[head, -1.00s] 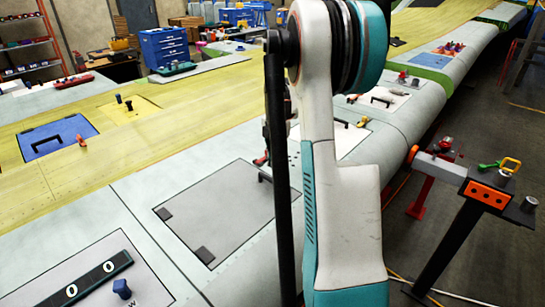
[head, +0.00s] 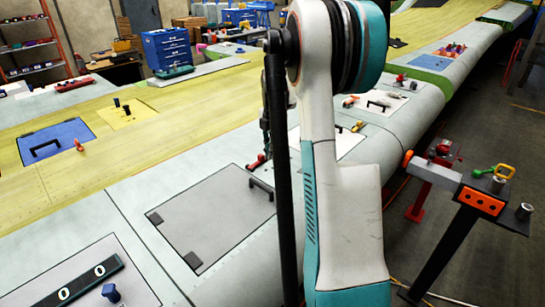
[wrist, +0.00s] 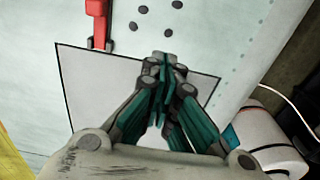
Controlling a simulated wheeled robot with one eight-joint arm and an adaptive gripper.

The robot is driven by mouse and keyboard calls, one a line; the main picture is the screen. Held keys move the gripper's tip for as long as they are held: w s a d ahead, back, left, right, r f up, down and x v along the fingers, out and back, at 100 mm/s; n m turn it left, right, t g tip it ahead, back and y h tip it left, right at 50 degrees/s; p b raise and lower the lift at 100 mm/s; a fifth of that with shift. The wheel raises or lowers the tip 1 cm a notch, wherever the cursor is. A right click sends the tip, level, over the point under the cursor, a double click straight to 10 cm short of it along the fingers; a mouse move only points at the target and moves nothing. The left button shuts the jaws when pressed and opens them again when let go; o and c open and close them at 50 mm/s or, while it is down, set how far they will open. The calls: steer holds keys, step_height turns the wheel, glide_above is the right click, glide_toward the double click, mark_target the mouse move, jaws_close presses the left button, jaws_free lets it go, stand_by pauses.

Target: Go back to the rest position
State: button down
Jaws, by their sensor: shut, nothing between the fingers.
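In the wrist view, my gripper (wrist: 163,58) is shut with its fingertips together and nothing held. It appears over a pale, dark-edged panel (wrist: 90,85) on the wing surface; the gap between them is hard to judge. A red tool (wrist: 98,22) lies at that panel's upper edge, beside several dark holes. In the head view, my upright arm fills the middle and hides most of the gripper; a dark part of it may show just left of the arm. The wing (head: 140,175) runs below and beyond the arm.
A grey hatch panel (head: 215,218) with a black handle (head: 261,188) lies left of my arm. A blue hatch (head: 60,140) is further left. At right stands a trestle (head: 482,198) with an orange block and tools. Open floor (head: 505,130) shows at the right.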

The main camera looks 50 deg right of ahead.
steer(key=d+r, duration=0.1)
steer(key=d, duration=0.6)
steer(key=shift+w+r, duration=0.25)
steer(key=shift+r, duration=0.05)
